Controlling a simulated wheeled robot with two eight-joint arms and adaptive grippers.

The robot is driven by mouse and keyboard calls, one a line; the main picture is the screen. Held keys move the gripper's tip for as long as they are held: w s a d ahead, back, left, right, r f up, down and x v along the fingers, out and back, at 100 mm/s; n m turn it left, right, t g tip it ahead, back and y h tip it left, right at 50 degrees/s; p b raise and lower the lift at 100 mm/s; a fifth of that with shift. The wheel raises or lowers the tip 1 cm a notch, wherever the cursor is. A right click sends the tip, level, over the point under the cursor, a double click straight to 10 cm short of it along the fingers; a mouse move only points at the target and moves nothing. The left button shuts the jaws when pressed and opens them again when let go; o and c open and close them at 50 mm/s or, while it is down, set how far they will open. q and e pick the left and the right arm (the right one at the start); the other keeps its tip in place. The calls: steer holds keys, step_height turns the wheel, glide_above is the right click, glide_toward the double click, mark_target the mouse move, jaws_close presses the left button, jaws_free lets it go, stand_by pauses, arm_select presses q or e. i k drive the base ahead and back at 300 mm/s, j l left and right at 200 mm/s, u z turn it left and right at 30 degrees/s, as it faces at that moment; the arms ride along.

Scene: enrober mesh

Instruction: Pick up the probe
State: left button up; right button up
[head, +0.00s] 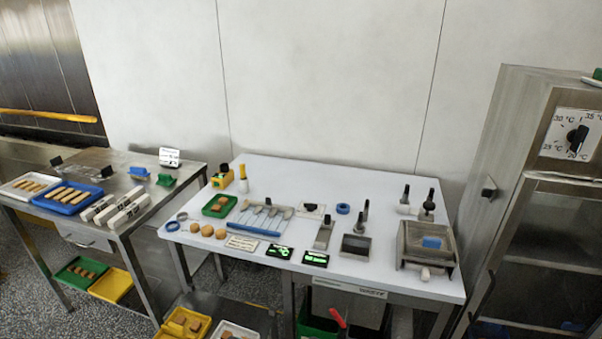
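I cannot tell for certain which item is the probe. Two small dark units with lit green displays lie near the front edge of the white table (395,281): a left display (279,252) and a right display (316,258). Several slim metal utensils lie across a blue rack (254,230) behind them. A yellow device with a black knob (222,179) stands at the back left, beside an upright pale cylinder (242,184). Neither of my grippers is in the head view.
A steel box (414,236) holding a blue block stands at the table's right. A dark-handled scraper (324,236), an open dark container (356,246) and a blue ring (343,208) stand nearby. A steel cabinet (505,160) borders the right.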

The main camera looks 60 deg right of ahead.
mark_target(243, 172)
steer(key=z, duration=1.45)
